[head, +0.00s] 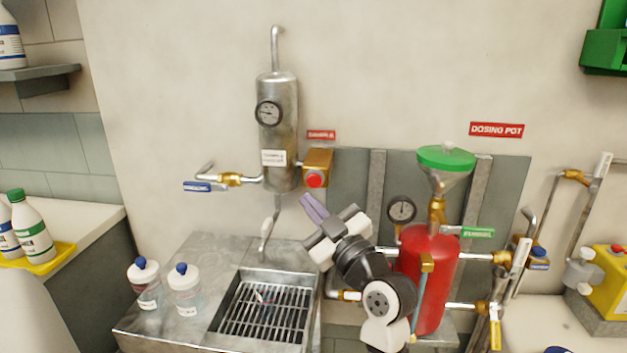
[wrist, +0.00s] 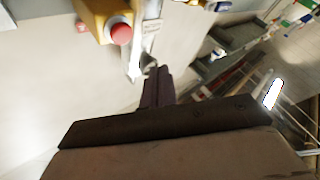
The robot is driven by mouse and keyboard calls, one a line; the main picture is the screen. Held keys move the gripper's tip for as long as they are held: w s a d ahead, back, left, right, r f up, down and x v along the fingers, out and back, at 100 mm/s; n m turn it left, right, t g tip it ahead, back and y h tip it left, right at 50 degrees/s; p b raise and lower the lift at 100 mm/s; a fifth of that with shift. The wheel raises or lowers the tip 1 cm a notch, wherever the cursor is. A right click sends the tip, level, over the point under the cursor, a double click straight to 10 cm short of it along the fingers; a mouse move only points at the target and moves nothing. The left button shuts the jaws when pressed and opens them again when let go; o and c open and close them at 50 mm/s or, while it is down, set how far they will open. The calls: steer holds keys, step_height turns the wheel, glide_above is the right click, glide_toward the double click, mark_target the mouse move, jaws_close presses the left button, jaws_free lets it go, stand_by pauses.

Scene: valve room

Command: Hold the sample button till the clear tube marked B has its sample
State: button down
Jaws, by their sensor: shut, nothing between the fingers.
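The red sample button (head: 314,180) sits on an orange-yellow box (head: 318,160) beside the steel sample cylinder (head: 278,130). The button also shows in the wrist view (wrist: 121,33), left of and beyond my fingers. My gripper (head: 308,203) is shut and empty, just below the button in the head view and apart from it in the wrist view. Two clear containers with white lids and blue knobs, a left one (head: 148,296) and a right one (head: 186,303), stand on the steel counter. Their labels are too small to read, so I cannot tell which is B.
A bent spout (head: 265,238) hangs above the grated sink (head: 262,308); no container shows under it. A blue-handled valve (head: 205,186) is left of the cylinder. The red dosing pot (head: 430,275) with gauge and pipes stands close right of my arm.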

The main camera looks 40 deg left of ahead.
mark_target(308, 179)
steer(key=shift+w+a+b, duration=0.15)
steer(key=shift+w+a, duration=0.3)
steer(key=shift+w, duration=0.3)
steer(key=shift+w+a+b, duration=0.1)
steer(key=shift+w+a, duration=0.4)
steer(key=shift+w, duration=0.25)
steer(key=shift+w+a+b, duration=0.15)
steer(key=shift+w+a, duration=0.3)
steer(key=shift+w, duration=0.3)
steer(key=shift+w, duration=0.15)
steer(key=shift+w+a+b, duration=0.2)
steer(key=shift+w+b, duration=0.05)
steer(key=shift+b, duration=0.15)
steer(key=shift+w+a+b, duration=0.3)
steer(key=shift+w, duration=0.15)
stand_by(2.1)
steer(key=shift+s+d, duration=0.55)
steer(key=shift+s, duration=0.25)
steer(key=shift+s+d+b, duration=0.15)
steer(key=shift+s+d, duration=0.3)
steer(key=shift+s, duration=0.25)
steer(key=shift+s+d+b, duration=0.2)
steer(key=shift+s+d, duration=0.2)
steer(key=shift+s, duration=0.35)
steer(key=shift+s+d+b, duration=0.15)
steer(key=shift+s+d, duration=0.3)
steer(key=shift+s, duration=0.25)
